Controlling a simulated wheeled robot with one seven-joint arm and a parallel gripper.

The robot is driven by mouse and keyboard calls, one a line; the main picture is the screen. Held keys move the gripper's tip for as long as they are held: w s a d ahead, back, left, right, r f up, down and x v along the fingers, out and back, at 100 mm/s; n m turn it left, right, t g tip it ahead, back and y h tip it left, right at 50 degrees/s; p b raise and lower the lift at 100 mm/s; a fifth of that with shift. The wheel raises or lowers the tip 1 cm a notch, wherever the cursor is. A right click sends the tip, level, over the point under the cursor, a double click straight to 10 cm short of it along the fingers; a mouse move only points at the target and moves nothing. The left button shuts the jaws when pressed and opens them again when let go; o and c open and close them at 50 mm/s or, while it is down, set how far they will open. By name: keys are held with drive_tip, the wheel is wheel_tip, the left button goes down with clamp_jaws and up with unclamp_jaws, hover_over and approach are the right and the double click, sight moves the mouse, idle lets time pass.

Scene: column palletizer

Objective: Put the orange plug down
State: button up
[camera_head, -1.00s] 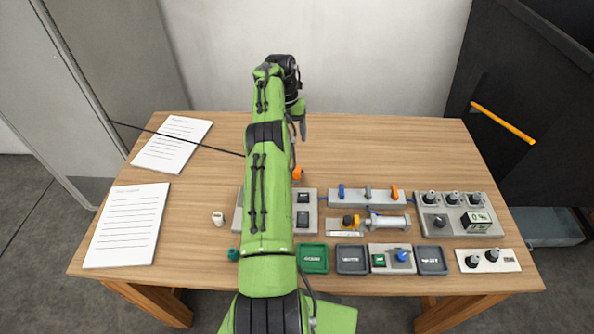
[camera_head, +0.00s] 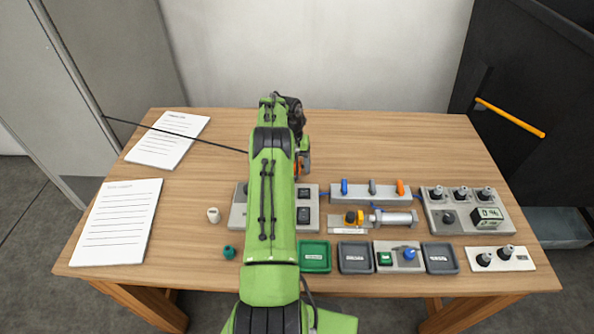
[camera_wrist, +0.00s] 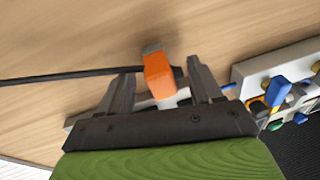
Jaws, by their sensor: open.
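The orange plug (camera_wrist: 160,75) is between the two fingers of my gripper (camera_wrist: 160,72) in the wrist view. The fingers are apart, with gaps showing beside the plug. A dark cable runs left from the plug's area over the wooden table. In the head view, only a little orange of the plug (camera_head: 298,166) shows beside my gripper (camera_head: 305,162), behind my green arm. Whether the plug rests fully on the table cannot be told.
A grey socket panel (camera_head: 309,222) lies partly under my arm. Right of it are a valve strip (camera_head: 368,201), a cylinder (camera_head: 392,218), small trays (camera_head: 355,258) and a knob panel (camera_head: 456,225). The table's back is clear.

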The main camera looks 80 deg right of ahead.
drive_tip(key=shift+r, duration=0.1)
clamp_jaws()
